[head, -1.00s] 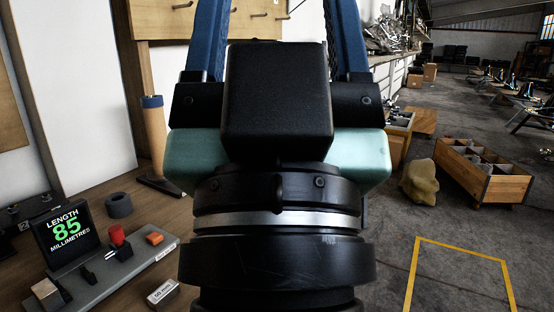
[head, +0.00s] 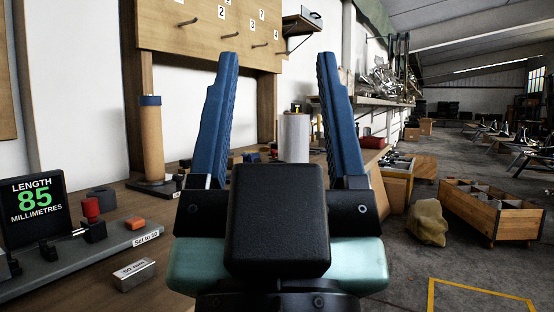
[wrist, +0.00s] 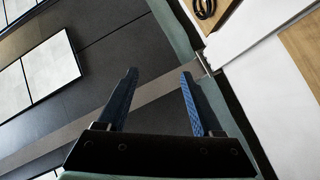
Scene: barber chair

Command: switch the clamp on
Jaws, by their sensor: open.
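My gripper (head: 278,58) is open and empty, its two blue fingers pointing up in front of the bench in the head view. The fingers also show in the wrist view (wrist: 158,75), with nothing between them. Nothing in view is plainly marked as the clamp. A grey measuring fixture (head: 58,272) lies on the bench at the left, with a small red knob (head: 91,209) on a black block. Its display (head: 35,209) reads length 85 millimetres. No switch can be made out for certain. My gripper is to the right of the fixture, apart from it.
A pegboard (head: 205,35) hangs behind. A wooden crate (head: 490,215) and sack (head: 427,222) stand on the floor right.

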